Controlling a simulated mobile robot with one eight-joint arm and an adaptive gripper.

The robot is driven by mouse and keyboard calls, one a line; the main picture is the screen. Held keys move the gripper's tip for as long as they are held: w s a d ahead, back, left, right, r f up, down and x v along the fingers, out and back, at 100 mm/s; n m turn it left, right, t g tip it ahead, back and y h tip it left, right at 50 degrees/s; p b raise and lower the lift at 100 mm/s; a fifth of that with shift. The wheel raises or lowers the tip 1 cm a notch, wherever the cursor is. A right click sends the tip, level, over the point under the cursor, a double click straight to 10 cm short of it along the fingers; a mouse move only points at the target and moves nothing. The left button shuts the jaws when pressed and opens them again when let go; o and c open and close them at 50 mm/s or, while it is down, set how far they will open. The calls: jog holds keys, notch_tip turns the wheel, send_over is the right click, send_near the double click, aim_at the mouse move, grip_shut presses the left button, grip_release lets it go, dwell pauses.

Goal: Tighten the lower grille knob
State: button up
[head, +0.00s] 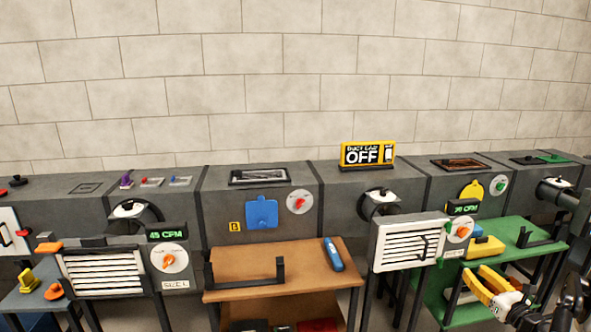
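A white louvred grille (408,243) hangs on the front of the duct at the right, and appears slightly tilted. A small green knob-like piece (448,227) shows at its upper right edge. Another small green piece is near its lower right corner, too small to make out. A second white grille (103,273) is at the left, with no lower knob that I can make out. My gripper (474,277) has yellow fingers and is at the lower right, below and right of the right grille, apart from it. Its fingers look spread, with nothing visible between them.
A green shelf (520,258) holding a yellow object (485,247) lies behind my gripper. A brown table (300,265) with a blue tool (332,254) stands in the middle. The "OFF" sign (367,154) sits on the duct. Orange pieces lie at the far left.

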jog(key=w+a+r+n+g+y, duration=0.1)
jog(key=a+r+n+g, duration=0.1)
jog(key=a+r+n, duration=0.35)
jog(key=w+a+r+n+g+y, duration=0.1)
jog(key=w+a+r+n+g, duration=0.15)
jog(key=a, duration=0.65)
jog(key=s+a+r+n+g, duration=0.1)
jog(key=s+a+r+n, duration=0.25)
jog(key=a, duration=0.35)
jog(key=s+a+r+n+g, duration=0.1)
jog(key=s+a+r+n, duration=0.1)
jog(key=a+n, duration=0.3)
jog(key=s+a+r+n+g+h, duration=0.1)
jog(key=s+a+n+g, duration=0.2)
jog(key=s+a+n, duration=0.85)
jog(key=s+a+f+n+h, duration=0.1)
jog(key=s+n, duration=0.2)
jog(key=s, duration=0.5)
jog(key=s+a+f+n+g+h, duration=0.1)
jog(key=s+a+n, duration=0.1)
jog(key=s, duration=0.7)
jog(key=shift+f+n+h, duration=0.25)
jog(key=shift+n+h, duration=0.05)
jog(key=shift+n, duration=0.5)
